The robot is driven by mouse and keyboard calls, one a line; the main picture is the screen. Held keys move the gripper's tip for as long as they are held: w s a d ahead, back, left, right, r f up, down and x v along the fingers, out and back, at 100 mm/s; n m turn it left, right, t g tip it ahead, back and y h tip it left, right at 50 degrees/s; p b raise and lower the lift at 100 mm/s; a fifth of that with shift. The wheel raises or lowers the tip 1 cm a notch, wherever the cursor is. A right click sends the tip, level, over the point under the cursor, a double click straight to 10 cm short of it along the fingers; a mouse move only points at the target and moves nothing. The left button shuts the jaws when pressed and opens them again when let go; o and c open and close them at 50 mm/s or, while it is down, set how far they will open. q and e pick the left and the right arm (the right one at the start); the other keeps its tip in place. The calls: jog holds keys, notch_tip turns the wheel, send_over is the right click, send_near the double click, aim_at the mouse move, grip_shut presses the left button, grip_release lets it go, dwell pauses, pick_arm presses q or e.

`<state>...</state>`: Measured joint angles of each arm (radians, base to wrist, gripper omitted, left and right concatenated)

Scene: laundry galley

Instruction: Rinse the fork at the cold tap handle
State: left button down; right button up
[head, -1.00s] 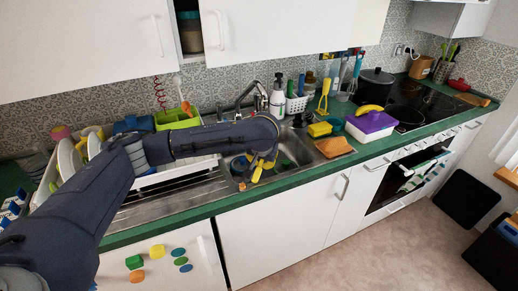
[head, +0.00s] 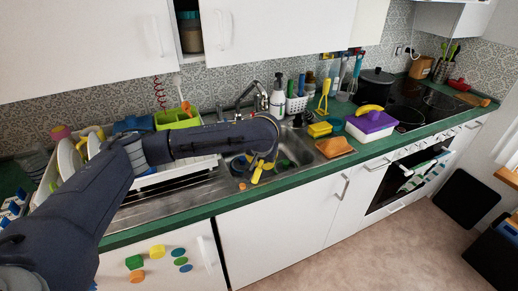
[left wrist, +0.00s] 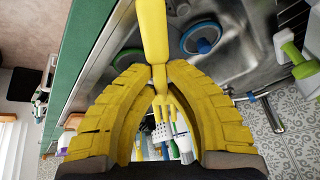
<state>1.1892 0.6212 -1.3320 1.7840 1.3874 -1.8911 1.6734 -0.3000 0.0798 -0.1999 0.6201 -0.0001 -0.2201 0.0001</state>
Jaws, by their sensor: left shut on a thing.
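My left gripper (left wrist: 158,80) has yellow fingers and is shut on the yellow fork (left wrist: 153,28) over the sink. In the left wrist view its thick handle rises from between the fingertips, with the tines beyond them. In the head view the fork (head: 257,173) shows as a small yellow piece below my wrist. The metal tap (head: 246,92) stands behind my forearm at the back of the sink. My forearm hides its lower part, and I cannot make out the cold handle clearly. Metal tap parts (left wrist: 266,108) show at the right of the left wrist view. My right gripper is out of view.
The sink basin (left wrist: 235,62) holds a blue round item (left wrist: 201,38) and other things. A dish rack with plates (head: 68,160) stands left. The green counter edge (head: 190,218) runs along the front.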

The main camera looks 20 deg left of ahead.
pick_arm(q)
jog(key=shift+s+d+r, duration=0.2)
jog(key=shift+s+r, duration=0.45)
jog(key=shift+s, duration=0.05)
jog(key=shift+s+d+r, duration=0.25)
jog(key=shift+s+r, duration=0.4)
jog(key=shift+s, duration=0.1)
jog(key=shift+s+d+r, duration=0.2)
jog(key=shift+s+r, duration=0.45)
jog(key=shift+s, duration=0.05)
